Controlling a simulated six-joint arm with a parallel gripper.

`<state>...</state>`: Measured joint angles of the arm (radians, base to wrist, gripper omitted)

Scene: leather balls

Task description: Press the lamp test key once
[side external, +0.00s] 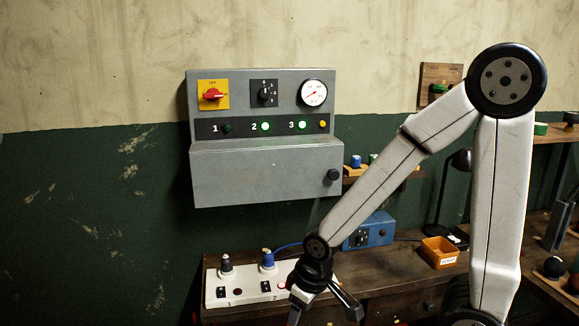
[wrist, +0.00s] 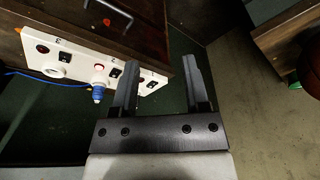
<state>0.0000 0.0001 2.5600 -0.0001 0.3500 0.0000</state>
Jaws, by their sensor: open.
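A grey control box (side external: 262,180) hangs on the wall in the side external view. Its dark strip carries lamps numbered 1, 2 and 3. Lamp 1 (side external: 226,129) is dark, while lamp 2 (side external: 265,127) and lamp 3 (side external: 301,126) glow green. A small yellow button (side external: 323,124) sits at the strip's right end; no label for a lamp test key is readable. My gripper (side external: 323,312) is low in front of the bench, well below the box and pointing down. In the wrist view its two fingers (wrist: 162,62) are apart with nothing between them.
A white socket strip (side external: 237,294) with plugs and switches lies on the bench just left of my gripper. Behind are a blue box (side external: 368,232) and an orange bin (side external: 439,252). The box front also has a red-and-yellow rotary switch (side external: 212,94) and a round gauge (side external: 313,92).

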